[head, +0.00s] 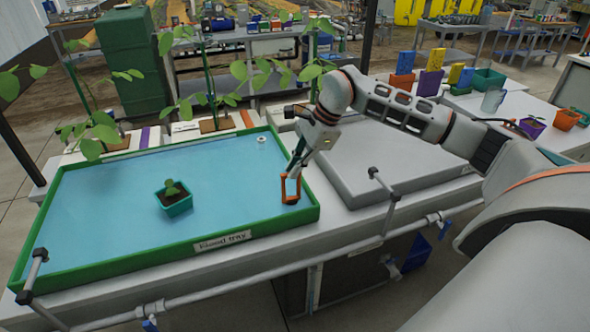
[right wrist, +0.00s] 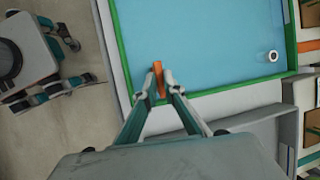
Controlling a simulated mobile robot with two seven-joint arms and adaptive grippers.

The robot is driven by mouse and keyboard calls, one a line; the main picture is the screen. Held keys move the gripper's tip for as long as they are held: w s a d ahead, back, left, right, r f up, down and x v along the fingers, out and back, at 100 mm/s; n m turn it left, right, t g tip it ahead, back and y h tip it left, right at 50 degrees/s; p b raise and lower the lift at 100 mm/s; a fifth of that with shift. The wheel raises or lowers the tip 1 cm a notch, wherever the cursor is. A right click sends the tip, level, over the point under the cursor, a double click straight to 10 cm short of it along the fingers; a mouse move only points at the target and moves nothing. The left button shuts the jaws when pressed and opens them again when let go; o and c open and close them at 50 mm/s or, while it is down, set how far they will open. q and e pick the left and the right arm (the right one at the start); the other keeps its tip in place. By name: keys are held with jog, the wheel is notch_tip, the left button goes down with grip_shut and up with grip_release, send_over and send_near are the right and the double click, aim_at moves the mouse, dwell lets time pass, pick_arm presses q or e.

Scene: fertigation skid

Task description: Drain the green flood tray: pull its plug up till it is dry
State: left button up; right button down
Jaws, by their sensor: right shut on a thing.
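The green flood tray (head: 130,258) stands on the bench at the left, with a label on its front wall. Blue water covers its floor, and a small teal pot with a seedling (head: 173,200) stands in it. My right gripper (head: 291,180) is over the tray's front right corner, shut on the orange plug handle (head: 290,197). The handle (right wrist: 159,80) shows between the fingertips in the right wrist view. The drain under it is hidden, so I cannot tell whether the plug is seated or raised.
A small white ring fitting (head: 262,139) is near the tray's back right corner. A grey flat-topped unit (head: 375,165) adjoins the tray on the right. A pipe rail (head: 250,277) runs along the bench front. Tall plants (head: 208,90) stand behind the tray.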

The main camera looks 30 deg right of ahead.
jog(key=shift+r, duration=0.7)
jog(key=shift+w+f, duration=0.15)
jog(key=c, duration=2.1)
grip_release()
jog(key=shift+c, duration=0.2)
jog(key=v, duration=1.2)
